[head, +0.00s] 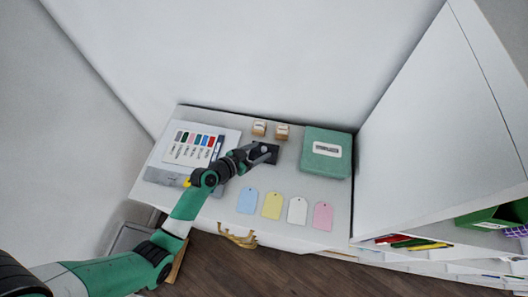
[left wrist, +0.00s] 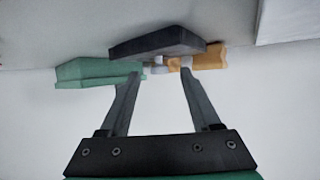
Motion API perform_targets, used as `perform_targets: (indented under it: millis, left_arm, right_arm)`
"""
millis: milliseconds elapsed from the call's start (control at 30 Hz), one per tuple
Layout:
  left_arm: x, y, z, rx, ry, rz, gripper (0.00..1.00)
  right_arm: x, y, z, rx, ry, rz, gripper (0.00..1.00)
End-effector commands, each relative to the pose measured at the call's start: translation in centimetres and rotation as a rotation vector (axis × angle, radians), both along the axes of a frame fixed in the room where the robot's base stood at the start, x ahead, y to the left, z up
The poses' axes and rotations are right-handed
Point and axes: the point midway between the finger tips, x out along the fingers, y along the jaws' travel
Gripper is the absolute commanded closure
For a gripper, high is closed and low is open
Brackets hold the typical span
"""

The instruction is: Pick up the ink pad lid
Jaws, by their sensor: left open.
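The ink pad lid (head: 272,152) is a dark, flat square on the cabinet top, between the wooden stamps and the tags. It seems to have a small pale knob on top. In the left wrist view the dark slab (left wrist: 157,43) appears upside down, with the pale knob (left wrist: 160,69) at the fingertips. My left gripper (left wrist: 160,76) is open, its two fingers on either side of the knob, with no clear grip on it. In the head view my left gripper (head: 259,156) partly covers the lid. My right gripper is not in view.
Two wooden stamps (head: 259,128) stand behind the lid, and a green labelled box (head: 326,153) stands to its right. Several coloured tags (head: 271,206) lie in front. A white card with colour swatches (head: 193,146) lies left. A white shelf unit (head: 440,130) rises at right.

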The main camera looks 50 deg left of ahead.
Motion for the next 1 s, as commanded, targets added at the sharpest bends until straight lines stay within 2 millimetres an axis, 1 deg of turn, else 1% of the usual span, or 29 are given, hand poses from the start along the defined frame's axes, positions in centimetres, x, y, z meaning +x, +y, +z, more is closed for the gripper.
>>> perform_targets:
  millis: [100, 267, 300, 467, 600, 633, 1000]
  left_arm:
    - [0.55, -0.03, -0.29, 0.000, 0.000, 0.000, 0.36]
    - [0.52, -0.02, -0.24, 0.000, 0.000, 0.000, 0.36]
    - [0.51, -0.02, -0.23, 0.000, 0.000, 0.000, 0.43]
    - [0.50, -0.02, -0.23, 0.000, 0.000, 0.000, 0.72]
    - [0.49, -0.02, -0.23, 0.000, 0.000, 0.000, 0.97]
    - [0.49, -0.02, -0.23, 0.000, 0.000, 0.000, 1.00]
    - [0.50, -0.01, -0.11, 0.000, 0.000, 0.000, 1.00]
  right_arm:
    - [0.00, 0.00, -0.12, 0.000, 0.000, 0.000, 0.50]
    - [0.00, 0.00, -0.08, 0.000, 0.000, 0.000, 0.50]
    - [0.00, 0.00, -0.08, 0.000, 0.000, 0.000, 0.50]
    - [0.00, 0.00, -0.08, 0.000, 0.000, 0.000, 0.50]
    - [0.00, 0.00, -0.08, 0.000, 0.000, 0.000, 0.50]
    - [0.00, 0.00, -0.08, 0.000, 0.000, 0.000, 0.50]
    - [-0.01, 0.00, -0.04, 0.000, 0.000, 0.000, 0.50]
